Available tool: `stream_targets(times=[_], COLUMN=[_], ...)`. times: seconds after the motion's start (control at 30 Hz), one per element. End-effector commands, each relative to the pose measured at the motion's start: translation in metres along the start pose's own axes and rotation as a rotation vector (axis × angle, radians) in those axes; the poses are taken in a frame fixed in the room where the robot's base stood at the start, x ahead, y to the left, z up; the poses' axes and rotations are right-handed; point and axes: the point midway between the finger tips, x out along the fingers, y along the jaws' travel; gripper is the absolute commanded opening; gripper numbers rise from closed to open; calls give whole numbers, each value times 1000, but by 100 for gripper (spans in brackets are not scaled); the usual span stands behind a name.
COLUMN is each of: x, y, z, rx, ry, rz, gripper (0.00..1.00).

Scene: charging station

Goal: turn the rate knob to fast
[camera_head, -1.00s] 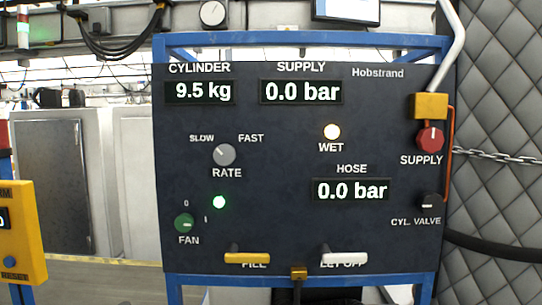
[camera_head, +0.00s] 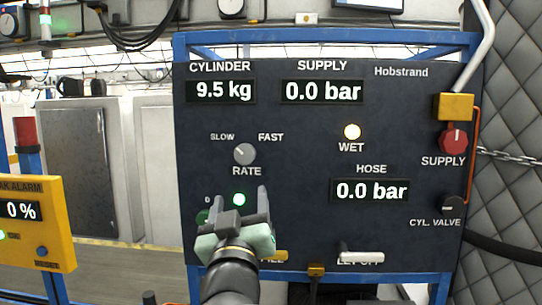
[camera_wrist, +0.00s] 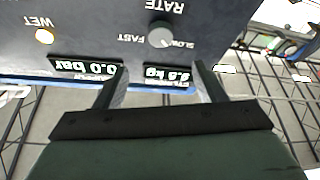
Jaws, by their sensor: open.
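The grey rate knob (camera_head: 245,154) is on the dark panel, above the RATE label, with SLOW at its upper left and FAST at its upper right. Its pointer mark faces the upper left, toward SLOW. My gripper (camera_head: 240,195) is below the knob in the head view, open and empty, its fingers pointing up at the panel. It covers most of the fan knob (camera_head: 203,217). In the wrist view, which shows the panel upside down, the rate knob (camera_wrist: 161,35) lies beyond my two spread fingers (camera_wrist: 160,85), apart from them.
The panel (camera_head: 300,215) also carries a red supply knob (camera_head: 453,139), a black cylinder valve knob (camera_head: 451,208), a white let-off lever (camera_head: 361,257) and a yellow fill lever (camera_head: 281,256) partly behind my gripper. A yellow alarm box (camera_head: 38,225) stands at the left.

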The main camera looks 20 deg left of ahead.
Motion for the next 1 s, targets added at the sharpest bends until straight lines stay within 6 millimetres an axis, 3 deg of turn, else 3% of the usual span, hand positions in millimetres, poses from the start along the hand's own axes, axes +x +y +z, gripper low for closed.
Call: stream_targets(times=[0.4, 0.6, 0.8, 1.0], x=[93, 129, 146, 149], y=[0, 0, -1, -1], z=[-3, -2, -1, 0], rx=[-3, -2, 0, 1], ry=[0, 0, 0, 0], rz=[-3, -1, -3, -3], gripper=[64, 64, 64, 64])
